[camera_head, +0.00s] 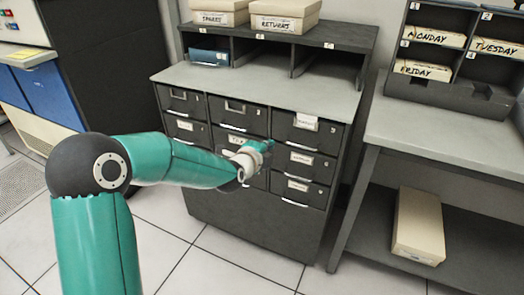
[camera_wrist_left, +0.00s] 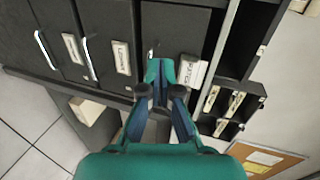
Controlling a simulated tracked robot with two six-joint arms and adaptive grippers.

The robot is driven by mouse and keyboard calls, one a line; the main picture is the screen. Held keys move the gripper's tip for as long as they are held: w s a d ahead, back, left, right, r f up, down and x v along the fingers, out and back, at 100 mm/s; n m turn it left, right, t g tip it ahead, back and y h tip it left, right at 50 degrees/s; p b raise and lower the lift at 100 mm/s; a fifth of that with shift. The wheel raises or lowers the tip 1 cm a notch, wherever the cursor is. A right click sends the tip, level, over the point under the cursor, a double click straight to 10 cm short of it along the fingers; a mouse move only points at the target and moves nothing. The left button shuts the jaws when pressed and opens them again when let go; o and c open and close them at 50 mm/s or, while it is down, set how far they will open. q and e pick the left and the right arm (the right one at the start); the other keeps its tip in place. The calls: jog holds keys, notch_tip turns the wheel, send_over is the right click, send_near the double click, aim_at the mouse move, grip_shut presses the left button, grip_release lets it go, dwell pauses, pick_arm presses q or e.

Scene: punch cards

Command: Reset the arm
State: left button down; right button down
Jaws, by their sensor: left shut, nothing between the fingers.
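My left arm, teal with a dark elbow joint, reaches in from the left in the head view. My left gripper (camera_head: 266,146) is shut and empty, in front of the dark drawer cabinet (camera_head: 245,215) near the middle and right drawer columns. In the left wrist view the gripper's teal fingers (camera_wrist_left: 160,72) are together, with the dark drawer fronts and their white labels (camera_wrist_left: 121,58) beyond them. I cannot tell whether the fingertips touch the cabinet. My right gripper is in neither view.
A grey counter with dark cubbies tops the cabinet; boxes marked SPARES (camera_head: 214,18) and RETURNS (camera_head: 282,24) stand above. A white card (camera_head: 306,122) shows at the top right drawer. At right, a table (camera_head: 440,140) bears a day-labelled rack (camera_head: 450,95); a long box (camera_head: 418,225) lies below.

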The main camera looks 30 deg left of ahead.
pick_arm(q)
jog(key=s+d+f+n+g+h, duration=0.1)
jog(key=s+d+f+g, duration=0.3)
jog(key=f, duration=0.5)
jog(key=s+d+f+g+h, duration=0.1)
jog(key=s+d+f+h, duration=0.1)
jog(key=s+d+f, duration=0.5)
jog(key=s+d+f+n+g+h, duration=0.1)
jog(key=s+d+f+g, duration=0.2)
jog(key=f, duration=0.8)
jog(key=s+d+f+n+g, duration=0.3)
jog(key=s+d+f+n, duration=0.1)
jog(key=s+f, duration=0.4)
jog(key=s+d+n+g+h, duration=0.2)
jog(key=s+d+n+g, duration=0.1)
jog(key=s+n, duration=0.9)
notch_tip(320, 180, up, 16)
jog(key=p, duration=1.6)
jog(key=shift+w+f+n, duration=0.25)
jog(key=shift+w+n, duration=0.05)
jog(key=shift+n, duration=0.1)
jog(key=shift+a, duration=0.1)
